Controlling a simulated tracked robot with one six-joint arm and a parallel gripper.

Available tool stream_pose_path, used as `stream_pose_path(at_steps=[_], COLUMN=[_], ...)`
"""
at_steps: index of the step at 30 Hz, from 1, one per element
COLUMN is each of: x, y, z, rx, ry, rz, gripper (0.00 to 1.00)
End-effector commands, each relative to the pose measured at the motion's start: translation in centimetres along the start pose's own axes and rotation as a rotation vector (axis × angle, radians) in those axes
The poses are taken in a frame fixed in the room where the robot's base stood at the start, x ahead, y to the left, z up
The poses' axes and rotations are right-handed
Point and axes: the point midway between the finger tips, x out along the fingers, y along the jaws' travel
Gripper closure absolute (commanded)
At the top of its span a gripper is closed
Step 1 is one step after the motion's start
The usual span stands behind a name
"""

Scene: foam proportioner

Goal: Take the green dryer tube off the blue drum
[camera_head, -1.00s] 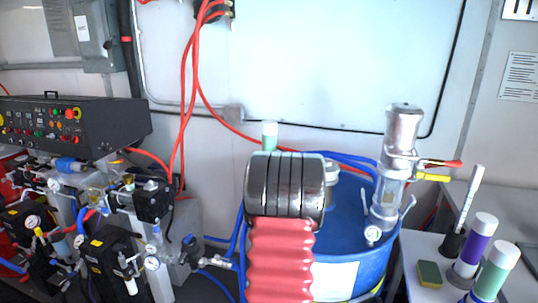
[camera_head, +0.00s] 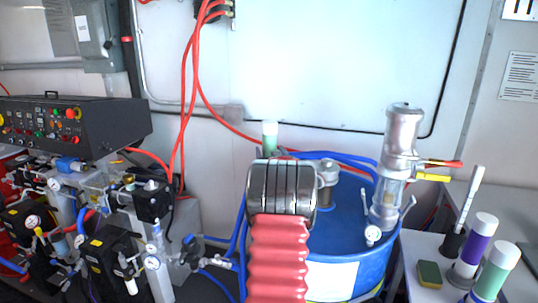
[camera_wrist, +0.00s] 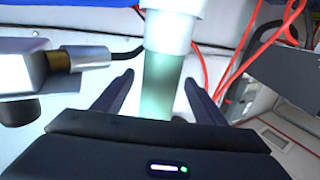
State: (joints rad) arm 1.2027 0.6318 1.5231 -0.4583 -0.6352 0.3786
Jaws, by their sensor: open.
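The green dryer tube with a white cap (camera_head: 270,138) stands upright at the back left of the blue drum (camera_head: 348,225). In the head view my arm hides its lower part. In the wrist view the green tube (camera_wrist: 163,85) rises between the two dark fingers of my gripper (camera_wrist: 159,79). The fingers are open, one on each side, with a visible gap to the tube on both sides. In the head view the gripper's fingers are hidden behind my wrist.
A silver pump (camera_head: 400,150) with red and yellow handles stands on the drum's right. A metal fitting (camera_head: 328,178) is close right of my wrist. Blue hoses (camera_head: 335,158) pass behind. A table on the right holds a purple tube (camera_head: 473,245) and another green tube (camera_head: 497,270).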

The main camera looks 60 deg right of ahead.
Motion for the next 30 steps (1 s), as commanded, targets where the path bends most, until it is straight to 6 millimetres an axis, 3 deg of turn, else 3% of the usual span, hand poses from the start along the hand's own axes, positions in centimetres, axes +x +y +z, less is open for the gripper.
stream_pose_path(at_steps=[6,22,30], x=[1.5,1.5,1.5], y=[0.0,0.0,0.0], z=[0.0,0.0,0.0], rx=[-0.001,-0.001,-0.001], ry=[-0.001,0.0,0.0], rz=[0.0,0.0,0.0], gripper=[0.35,0.35,0.52])
